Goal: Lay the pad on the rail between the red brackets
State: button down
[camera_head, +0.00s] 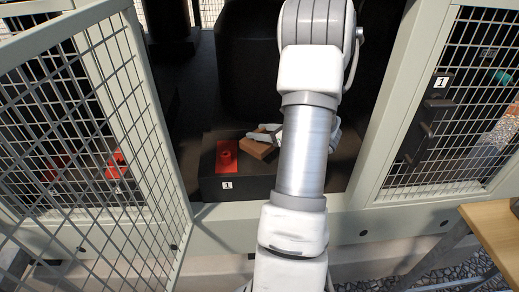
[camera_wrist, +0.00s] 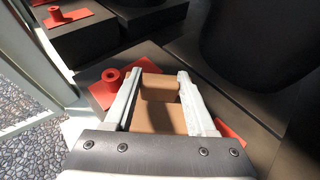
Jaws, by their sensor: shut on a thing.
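The brown block-shaped pad (camera_head: 258,149) is between the fingers of my gripper (camera_head: 266,133), which is shut on it. In the wrist view the pad (camera_wrist: 160,118) fills the gap between both fingers of my gripper (camera_wrist: 160,75). The black rail (camera_head: 240,188), labelled 1, lies below. One red bracket (camera_head: 227,157) with a round post stands just left of the pad; it also shows in the wrist view (camera_wrist: 108,88). A second red bracket (camera_wrist: 230,133) shows partly, right of the gripper. In the head view the pad looks turned and tilted against the rail. Contact with the rail cannot be told.
A large black body (camera_head: 255,65) is behind the rail. Another black block with a red bracket (camera_wrist: 65,16) is at upper left. A wooden table (camera_head: 497,228) is at lower right.

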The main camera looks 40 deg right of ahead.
aim_at(261, 143)
jog(key=shift+f+b, duration=0.7)
jog(key=shift+f, duration=1.7)
jog(key=shift+f, duration=0.15)
jog(key=shift+c, duration=1.1)
grip_release()
jog(key=shift+s+r, duration=0.2)
jog(key=shift+r, duration=0.1)
jog(key=a+p+v, duration=0.1)
jog(key=p+v, duration=0.1)
jog(key=v, duration=0.9)
jog(key=shift+s+d+p, duration=0.3)
jog(key=shift+d+p, duration=0.05)
jog(key=shift+d, duration=0.15)
jog(key=shift+w, duration=0.1)
